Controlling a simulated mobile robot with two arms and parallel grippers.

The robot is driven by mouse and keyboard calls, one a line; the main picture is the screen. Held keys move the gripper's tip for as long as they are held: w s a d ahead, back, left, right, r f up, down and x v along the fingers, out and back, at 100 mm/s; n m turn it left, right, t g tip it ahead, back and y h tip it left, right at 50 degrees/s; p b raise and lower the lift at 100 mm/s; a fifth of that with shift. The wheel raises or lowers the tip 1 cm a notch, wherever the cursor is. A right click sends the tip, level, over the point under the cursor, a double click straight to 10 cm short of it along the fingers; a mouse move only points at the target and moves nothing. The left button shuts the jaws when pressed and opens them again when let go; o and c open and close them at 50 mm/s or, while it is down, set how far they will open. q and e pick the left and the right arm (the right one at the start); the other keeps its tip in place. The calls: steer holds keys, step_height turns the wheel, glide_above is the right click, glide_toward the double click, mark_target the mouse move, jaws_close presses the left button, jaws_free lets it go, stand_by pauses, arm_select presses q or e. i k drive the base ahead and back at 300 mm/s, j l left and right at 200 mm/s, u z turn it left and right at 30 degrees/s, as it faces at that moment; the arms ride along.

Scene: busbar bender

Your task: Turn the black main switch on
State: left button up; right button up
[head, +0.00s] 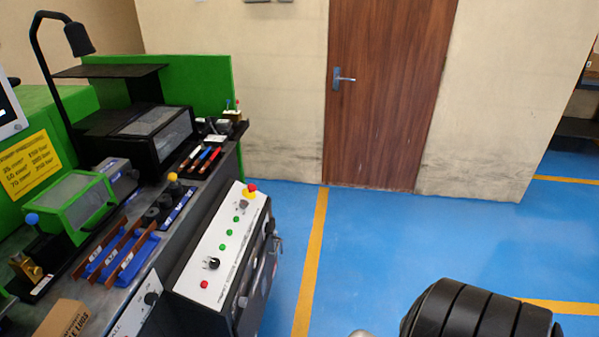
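A white control panel (226,248) slopes along the front of the green and black machine, left of centre. A black rotary knob (213,263) sits near its lower end. A second black knob (151,298) is on another white panel nearer to me. A small dark switch or knob (243,302) shows on the dark side face below the control panel. I cannot tell which one is the main switch, or its on/off position. Neither gripper is in view; only a black ribbed part of my own arm shows at the bottom right.
The panel also has a red emergency button (250,189) on yellow, several green buttons and a red button (204,284). A cardboard box (62,320) is at the bottom left. Blue floor (380,250) is clear right of the machine, up to a closed wooden door (385,100).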

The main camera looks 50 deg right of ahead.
mark_target(270, 227)
steer(key=z, duration=1.15)
